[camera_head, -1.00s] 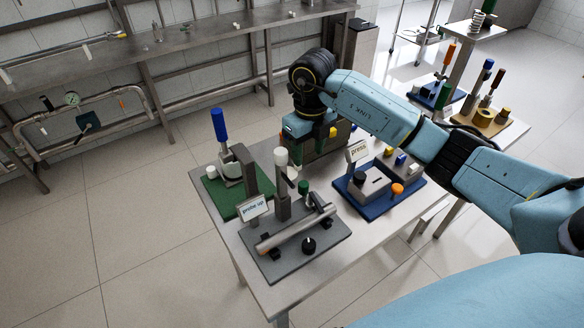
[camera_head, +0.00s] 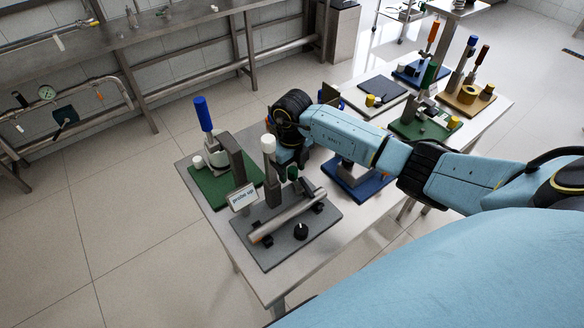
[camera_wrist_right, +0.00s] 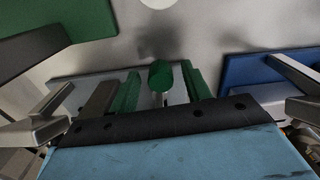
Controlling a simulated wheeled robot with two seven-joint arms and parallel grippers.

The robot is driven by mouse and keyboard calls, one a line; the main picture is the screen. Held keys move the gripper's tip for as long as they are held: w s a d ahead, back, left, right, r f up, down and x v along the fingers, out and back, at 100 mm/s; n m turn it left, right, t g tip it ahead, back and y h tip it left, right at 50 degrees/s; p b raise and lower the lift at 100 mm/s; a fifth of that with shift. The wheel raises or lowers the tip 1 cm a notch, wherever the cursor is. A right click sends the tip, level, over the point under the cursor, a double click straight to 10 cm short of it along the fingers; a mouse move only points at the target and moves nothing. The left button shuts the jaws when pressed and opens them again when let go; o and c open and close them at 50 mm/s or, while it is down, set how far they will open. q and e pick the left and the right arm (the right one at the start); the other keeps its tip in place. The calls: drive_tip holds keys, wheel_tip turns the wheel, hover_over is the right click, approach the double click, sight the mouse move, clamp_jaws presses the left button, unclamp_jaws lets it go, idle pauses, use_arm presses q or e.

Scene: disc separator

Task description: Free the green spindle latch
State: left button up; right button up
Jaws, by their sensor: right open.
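The green spindle latch looks like a small green knob (camera_head: 292,173) on the grey fixture plate (camera_head: 297,240), behind a metal cylinder (camera_head: 288,215). In the right wrist view the green knob (camera_wrist_right: 160,75) lies between the two green fingers of my right gripper (camera_wrist_right: 160,84), with a gap on each side. The gripper is open and not closed on it. In the head view my right gripper (camera_head: 290,162) is low behind the grey fixture, partly hidden by the post and knob. My left gripper is not in view.
A white-topped post (camera_head: 268,145) and a "probe up" sign (camera_head: 243,197) stand close by on the left. A green fixture (camera_head: 215,185) with a blue handle is further left. A blue fixture (camera_head: 352,185) is partly under my right arm. More fixtures stand at back right.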

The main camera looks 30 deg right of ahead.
drive_tip(key=shift+f, duration=0.2)
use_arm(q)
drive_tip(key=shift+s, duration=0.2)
use_arm(e)
drive_tip(key=c, duration=1)
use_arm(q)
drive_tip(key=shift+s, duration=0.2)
